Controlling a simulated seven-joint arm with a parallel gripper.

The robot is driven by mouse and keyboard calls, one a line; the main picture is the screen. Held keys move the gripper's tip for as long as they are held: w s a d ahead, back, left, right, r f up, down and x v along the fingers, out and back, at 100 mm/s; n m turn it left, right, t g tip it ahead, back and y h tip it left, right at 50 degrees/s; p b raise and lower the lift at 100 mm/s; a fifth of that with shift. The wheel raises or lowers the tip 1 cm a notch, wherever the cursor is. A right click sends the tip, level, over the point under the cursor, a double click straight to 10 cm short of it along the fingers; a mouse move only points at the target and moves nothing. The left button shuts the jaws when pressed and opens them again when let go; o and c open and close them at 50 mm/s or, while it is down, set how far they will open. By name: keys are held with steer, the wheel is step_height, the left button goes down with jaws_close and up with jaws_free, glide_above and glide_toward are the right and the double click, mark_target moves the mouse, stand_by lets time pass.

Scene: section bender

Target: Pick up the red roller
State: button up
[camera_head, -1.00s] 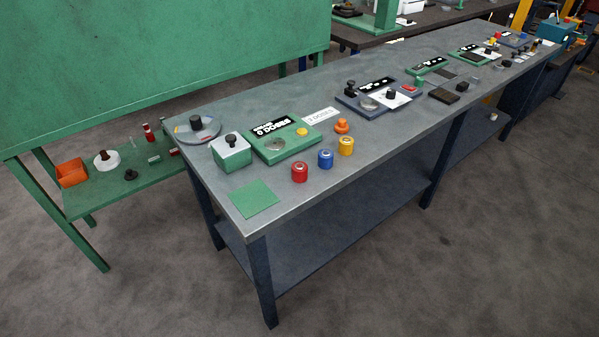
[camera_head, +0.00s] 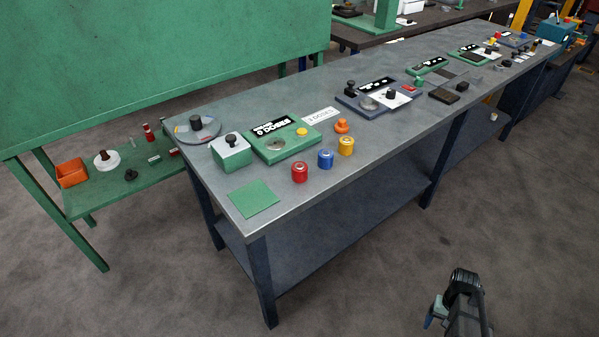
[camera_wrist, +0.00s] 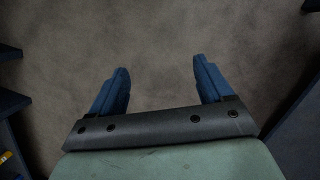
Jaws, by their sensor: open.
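The red roller (camera_head: 299,172) stands upright near the front edge of the grey workbench (camera_head: 330,185), left of a blue roller (camera_head: 325,159) and a yellow roller (camera_head: 346,146). My gripper shows in the wrist view (camera_wrist: 163,88) with its two blue fingers spread apart and nothing between them; only floor is below. In the head view my arm's end (camera_head: 440,312) is at the lower right, over the floor in front of the bench and well away from the red roller. The red roller is not seen in the wrist view.
More fixtures (camera_head: 375,96) continue rightward. Floor in front is clear.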

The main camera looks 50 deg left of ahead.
steer(key=w+a+r+n+t, duration=0.1)
steer(key=w+a+r, duration=0.2)
steer(key=a+r, duration=0.55)
steer(key=w+a+r+n+t, duration=0.15)
steer(key=w+a+r, duration=0.35)
steer(key=a, duration=0.6)
steer(key=s+a+r+n, duration=0.1)
steer(key=s+a+r, duration=0.2)
steer(key=a+r, duration=0.5)
steer(key=s+a+r+n+t+y, duration=0.1)
steer(key=s+a+r, duration=0.2)
steer(key=a+r, duration=0.6)
steer(key=s+a+r+n+t+y, duration=0.1)
steer(key=s+a+r, duration=0.1)
steer(key=a+r, duration=0.7)
steer(key=shift+s+a+r+n, duration=0.1)
steer(key=shift+s+r+n, duration=0.1)
steer(key=shift+r, duration=0.3)
steer(key=shift+s+a+r+n, duration=0.1)
steer(key=shift+s+r, duration=0.1)
steer(key=shift+r, duration=0.25)
steer(key=s+a+r, duration=0.5)
steer(key=s, duration=0.1)
steer(key=g, duration=0.2)
glide_toward(300, 166)
steer(key=shift+n, duration=0.25)
step_height(300, 166, down, 11)
steer(key=shift+f, duration=0.1)
steer(key=shift+c, duration=0.2)
